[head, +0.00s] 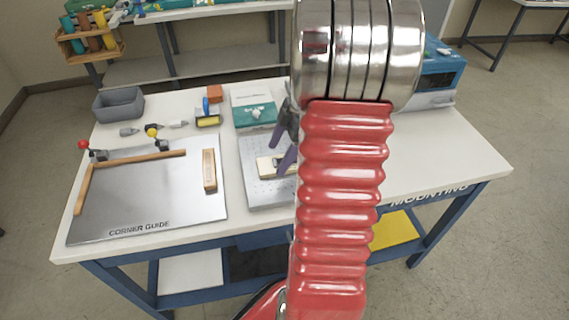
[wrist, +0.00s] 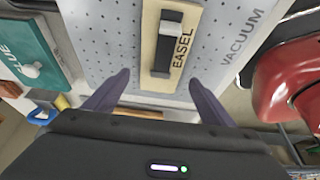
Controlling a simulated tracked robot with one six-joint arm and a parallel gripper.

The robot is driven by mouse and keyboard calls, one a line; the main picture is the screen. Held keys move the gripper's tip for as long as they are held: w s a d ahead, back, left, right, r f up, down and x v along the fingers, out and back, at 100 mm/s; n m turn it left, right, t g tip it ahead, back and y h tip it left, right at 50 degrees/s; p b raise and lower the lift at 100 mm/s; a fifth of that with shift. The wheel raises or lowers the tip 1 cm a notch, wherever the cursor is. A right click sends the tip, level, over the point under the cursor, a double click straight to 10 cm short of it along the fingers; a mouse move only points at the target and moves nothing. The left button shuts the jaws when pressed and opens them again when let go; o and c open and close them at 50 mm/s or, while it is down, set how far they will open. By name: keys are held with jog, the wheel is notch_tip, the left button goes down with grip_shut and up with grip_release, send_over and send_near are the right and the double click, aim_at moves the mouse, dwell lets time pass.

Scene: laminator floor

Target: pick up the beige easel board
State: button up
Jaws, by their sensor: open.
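The beige easel board (wrist: 180,68) is a flat block labelled EASEL with a dark and grey raised grip in its middle. It lies on the perforated grey vacuum plate (wrist: 108,28). In the head view the board (head: 264,168) shows in part, the rest hidden behind my gripper and arm. My gripper (wrist: 159,79) is open and empty, its two purple fingers apart near the board's near end in the wrist view. In the head view my gripper (head: 274,156) is just above the board. I cannot tell the exact height gap.
A teal-and-white glue box (head: 253,110) stands behind the plate. Left are the corner guide board (head: 130,208) with a wooden block (head: 209,170), a grey bin (head: 118,104) and small tools. A blue machine (head: 440,72) stands at the right rear. The table's right front is clear.

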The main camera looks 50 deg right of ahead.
aim_at(267, 167)
jog(key=shift+x, duration=1.25)
jog(key=shift+c, duration=0.7)
jog(key=c, duration=1)
